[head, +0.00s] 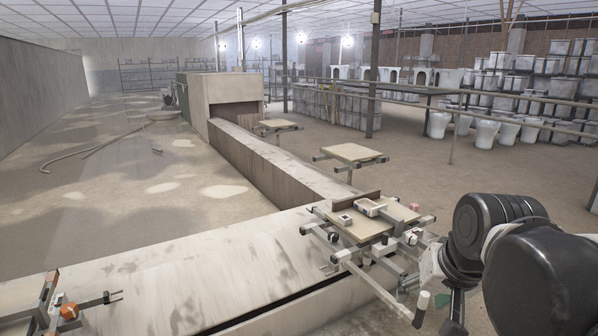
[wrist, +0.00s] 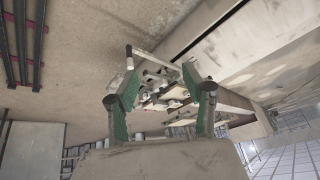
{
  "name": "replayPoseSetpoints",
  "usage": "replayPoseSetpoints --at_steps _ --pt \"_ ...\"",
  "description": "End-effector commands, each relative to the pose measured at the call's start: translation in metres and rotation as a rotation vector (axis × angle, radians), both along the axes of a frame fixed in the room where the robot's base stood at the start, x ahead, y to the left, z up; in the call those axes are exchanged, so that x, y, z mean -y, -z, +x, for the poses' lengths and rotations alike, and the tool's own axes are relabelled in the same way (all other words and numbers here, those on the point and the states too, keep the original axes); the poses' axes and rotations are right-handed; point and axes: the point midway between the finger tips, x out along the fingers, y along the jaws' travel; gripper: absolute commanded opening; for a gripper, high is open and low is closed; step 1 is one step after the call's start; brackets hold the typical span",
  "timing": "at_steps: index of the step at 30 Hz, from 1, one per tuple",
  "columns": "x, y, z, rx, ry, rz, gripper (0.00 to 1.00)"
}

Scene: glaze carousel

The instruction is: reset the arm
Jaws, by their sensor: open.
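My arm (head: 500,225) shows in the head view at the lower right, its black joints beside the nearest carousel platform (head: 345,232). My gripper (wrist: 160,78) shows in the wrist view with its two green-padded fingers spread wide apart and nothing between them. In the wrist view the platform's metal frame and fittings appear beyond the fingers, apparently not touched. In the head view the gripper is mostly hidden or cut off by the lower edge; a small green patch shows below the arm.
The nearest platform carries a small white box (head: 369,206) and a dark upright strip. Two more platforms (head: 351,153) stand behind it. A long concrete wall (head: 270,160) leads to a booth (head: 222,100). An orange-knobbed frame (head: 68,311) is at lower left. Sanitary ware (head: 483,132) fills the right background.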

Motion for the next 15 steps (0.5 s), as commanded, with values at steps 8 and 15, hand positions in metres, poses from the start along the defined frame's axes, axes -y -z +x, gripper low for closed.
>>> replayPoseSetpoints --at_steps 8,15 --pt "-0.011 0.026 -0.048 0.083 -0.111 -0.079 0.45" --pt "-0.016 0.041 -0.072 0.133 -0.175 -0.129 0.45"
